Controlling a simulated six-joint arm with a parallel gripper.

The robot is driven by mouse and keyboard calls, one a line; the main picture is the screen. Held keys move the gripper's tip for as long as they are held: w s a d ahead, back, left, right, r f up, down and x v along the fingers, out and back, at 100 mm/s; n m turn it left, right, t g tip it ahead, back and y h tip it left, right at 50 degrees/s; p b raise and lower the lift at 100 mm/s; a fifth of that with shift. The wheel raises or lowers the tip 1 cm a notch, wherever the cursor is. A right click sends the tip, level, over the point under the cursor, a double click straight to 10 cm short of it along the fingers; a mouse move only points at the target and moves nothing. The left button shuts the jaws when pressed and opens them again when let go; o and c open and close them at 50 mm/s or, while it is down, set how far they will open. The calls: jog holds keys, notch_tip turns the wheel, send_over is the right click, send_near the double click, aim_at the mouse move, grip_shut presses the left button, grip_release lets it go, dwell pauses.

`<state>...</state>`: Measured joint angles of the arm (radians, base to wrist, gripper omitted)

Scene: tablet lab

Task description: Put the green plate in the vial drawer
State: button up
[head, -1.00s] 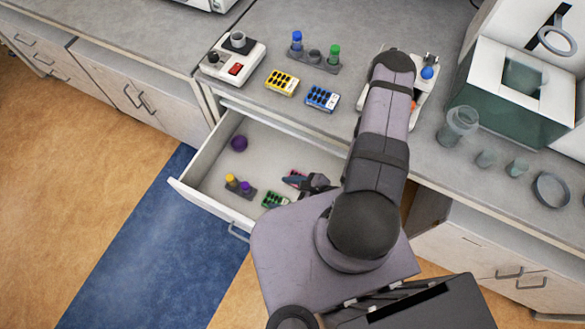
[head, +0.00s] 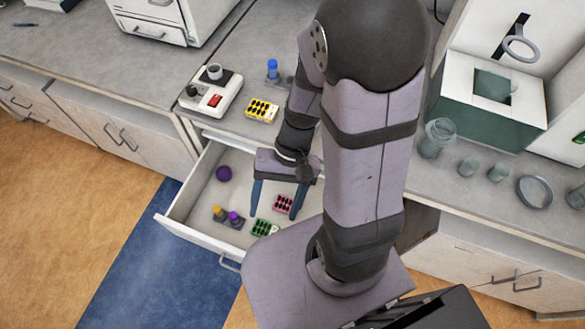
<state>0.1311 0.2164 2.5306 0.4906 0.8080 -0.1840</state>
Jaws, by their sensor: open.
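The green plate (head: 264,228), a small block with dark wells, lies on the floor of the open drawer (head: 177,222), near its front. A pink plate (head: 284,204) lies just behind it in the same drawer. My gripper (head: 273,212) points down over the drawer with its two blue fingers spread and nothing held between them. In the picture its fingertips are close to the green and pink plates; the exact height above them is hard to judge.
The drawer also holds a purple ball (head: 223,173) and a small rack (head: 229,220) with yellow- and purple-capped vials. On the counter above are a yellow plate (head: 262,110), a white device with a red switch (head: 209,95), and glassware (head: 438,137). My arm hides the counter's middle.

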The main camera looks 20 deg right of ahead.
jog(key=w+d+r+n+t+h, duration=0.3)
jog(key=w+d+r+n+h, duration=0.1)
jog(key=d, duration=0.2)
jog(key=shift+w+d+r+h, duration=0.2)
jog(key=shift+w+r+h, duration=0.1)
jog(key=shift+r, duration=0.1)
